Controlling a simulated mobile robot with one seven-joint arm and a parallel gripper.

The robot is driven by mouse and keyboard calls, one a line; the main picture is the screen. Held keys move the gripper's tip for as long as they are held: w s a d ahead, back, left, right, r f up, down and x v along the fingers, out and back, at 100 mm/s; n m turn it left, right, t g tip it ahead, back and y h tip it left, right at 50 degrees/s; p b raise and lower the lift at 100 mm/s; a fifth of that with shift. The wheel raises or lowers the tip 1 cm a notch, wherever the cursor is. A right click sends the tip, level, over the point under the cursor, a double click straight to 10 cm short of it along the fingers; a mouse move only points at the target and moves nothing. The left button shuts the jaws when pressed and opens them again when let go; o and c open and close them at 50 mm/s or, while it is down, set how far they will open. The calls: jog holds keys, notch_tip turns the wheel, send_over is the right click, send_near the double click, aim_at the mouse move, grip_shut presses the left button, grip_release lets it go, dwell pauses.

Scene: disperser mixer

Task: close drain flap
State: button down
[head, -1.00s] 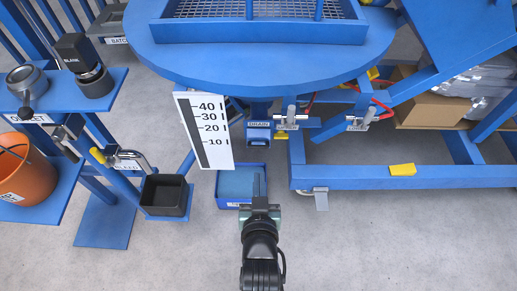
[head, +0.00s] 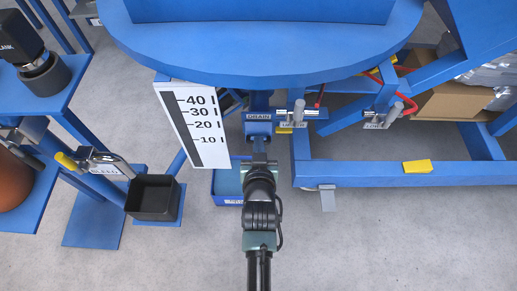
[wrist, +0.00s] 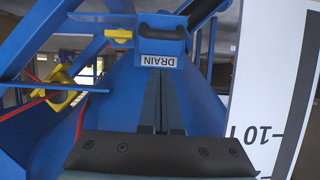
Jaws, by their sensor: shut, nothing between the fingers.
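The drain, a blue block with a white DRAIN label (head: 258,117), hangs below the round blue vessel's rim. In the wrist view, its blue housing (wrist: 177,47) has the DRAIN label upside down and a dark handle-like bar (wrist: 162,31). I cannot tell how far its flap is open. My gripper (head: 259,150) is just below and in front of the drain in the head view. In the wrist view my gripper (wrist: 162,88) has its fingers together and empty, pointing at the label. I cannot tell whether they touch it.
A blue bin (head: 227,186) sits on the floor under the drain, partly hidden by my arm. A white level gauge (head: 193,125) stands close left. A lever valve (head: 298,113) is close right. A black tray (head: 153,198) is at left.

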jog(key=shift+w+f+b, duration=0.35)
jog(key=shift+f, duration=0.3)
jog(key=shift+w+f+b, duration=0.3)
jog(key=shift+f+b, duration=0.05)
jog(key=shift+f, duration=0.35)
jog(key=shift+w+f+b, duration=0.35)
jog(key=shift+f, duration=0.3)
jog(key=shift+f+t+b, duration=0.4)
jog(key=shift+b, duration=0.35)
jog(key=shift+f+b, duration=0.15)
jog(key=shift+b, duration=0.15)
jog(key=shift+t, duration=0.3)
jog(key=shift+w+f+b, duration=0.2)
jog(key=shift+f+b, duration=0.35)
jog(key=shift+f, duration=0.15)
jog(key=shift+w+f+b, duration=0.2)
jog(key=shift+f+b, duration=0.3)
jog(key=shift+f, duration=0.2)
jog(key=shift+w+f+b, duration=0.2)
jog(key=shift+f+b, duration=0.35)
jog(key=shift+f, duration=0.15)
